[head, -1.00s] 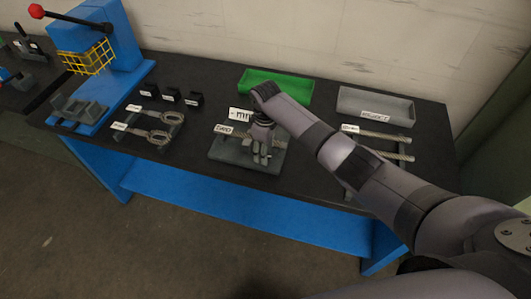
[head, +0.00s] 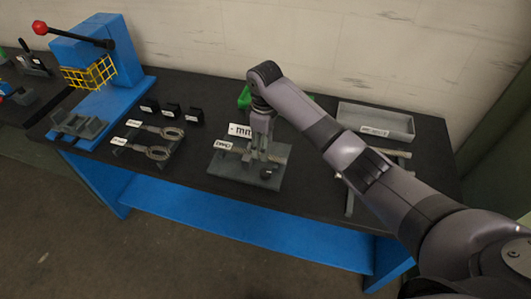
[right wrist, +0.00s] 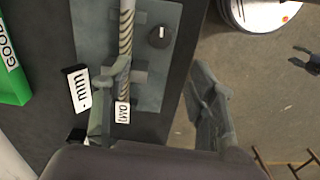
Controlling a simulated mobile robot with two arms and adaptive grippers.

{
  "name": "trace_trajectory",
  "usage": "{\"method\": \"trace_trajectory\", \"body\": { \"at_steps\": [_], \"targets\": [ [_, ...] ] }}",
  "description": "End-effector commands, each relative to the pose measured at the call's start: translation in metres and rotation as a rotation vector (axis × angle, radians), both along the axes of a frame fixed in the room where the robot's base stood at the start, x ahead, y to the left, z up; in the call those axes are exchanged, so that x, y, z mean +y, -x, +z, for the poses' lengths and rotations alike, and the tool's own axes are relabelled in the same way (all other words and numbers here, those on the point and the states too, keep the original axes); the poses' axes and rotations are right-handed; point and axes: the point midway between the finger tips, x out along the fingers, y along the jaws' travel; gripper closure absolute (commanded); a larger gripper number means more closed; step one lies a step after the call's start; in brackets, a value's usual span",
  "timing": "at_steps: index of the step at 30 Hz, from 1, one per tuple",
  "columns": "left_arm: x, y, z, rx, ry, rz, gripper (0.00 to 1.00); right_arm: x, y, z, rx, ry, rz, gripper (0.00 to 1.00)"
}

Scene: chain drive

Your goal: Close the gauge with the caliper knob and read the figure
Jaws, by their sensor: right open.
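The gauge is a grey plate (head: 232,168) on the dark bench, with a spiral rod (right wrist: 126,40) lying across its jaws. A small card (head: 223,145) stands at the rod's end, and a white "mm" display (head: 240,130) stands behind; no figure is legible. The dark caliper knob (head: 265,174) is at the plate's front right, and also shows in the right wrist view (right wrist: 160,37). My right gripper (head: 257,150) is open over the gauge, its fingers (right wrist: 160,110) wide apart and clear of the knob. A dark two-pronged shape, probably my left gripper (right wrist: 304,58), is at the right wrist view's edge.
A green tray (head: 243,98), mostly hidden by my arm, and a grey tray (head: 375,120) stand at the back. Ring-ended tools (head: 160,150) and black blocks (head: 171,109) lie left of the gauge. A blue press (head: 97,60) is farther left.

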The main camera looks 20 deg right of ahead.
Motion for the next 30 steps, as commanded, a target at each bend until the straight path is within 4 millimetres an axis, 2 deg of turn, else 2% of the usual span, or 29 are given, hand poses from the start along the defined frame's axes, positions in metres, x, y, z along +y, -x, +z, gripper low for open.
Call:
{"method": "trace_trajectory", "body": {
  "at_steps": [1, 3, 9, 12, 15, 18, 23, 26, 30],
  "targets": [
    [0.000, 0.000, -0.019, 0.000, 0.000, 0.000, 0.60, 0.000, -0.005, -0.004, -0.012, 0.000, 0.072, 0.48],
    [0.000, 0.000, -0.042, -0.001, 0.000, 0.000, 0.60, 0.002, -0.011, -0.002, -0.023, -0.001, 0.230, 0.48],
    [0.000, 0.000, -0.115, 0.000, 0.001, 0.000, 0.60, 0.004, -0.017, 0.018, -0.036, 0.008, 0.843, 0.48],
    [0.000, 0.000, -0.142, -0.001, 0.001, 0.000, 0.60, 0.002, -0.012, 0.028, -0.029, 0.013, 1.115, 0.48],
    [-0.001, -0.001, -0.160, -0.001, 0.001, 0.000, 0.60, -0.001, -0.006, 0.036, -0.015, 0.013, 1.319, 0.48],
    [-0.001, -0.001, -0.168, -0.001, 0.001, 0.000, 0.60, -0.003, -0.001, 0.043, -0.007, 0.010, 1.444, 0.48],
    [-0.001, -0.001, -0.167, -0.001, 0.001, 0.000, 0.60, -0.003, 0.002, 0.044, 0.001, 0.005, 1.507, 0.48],
    [-0.001, 0.000, -0.164, -0.001, 0.001, 0.000, 0.60, -0.003, 0.002, 0.032, 0.004, 0.004, 1.507, 0.48],
    [-0.001, 0.000, -0.159, -0.001, 0.001, 0.000, 0.60, -0.004, 0.002, 0.005, 0.004, 0.004, 1.505, 0.48]
  ]
}}
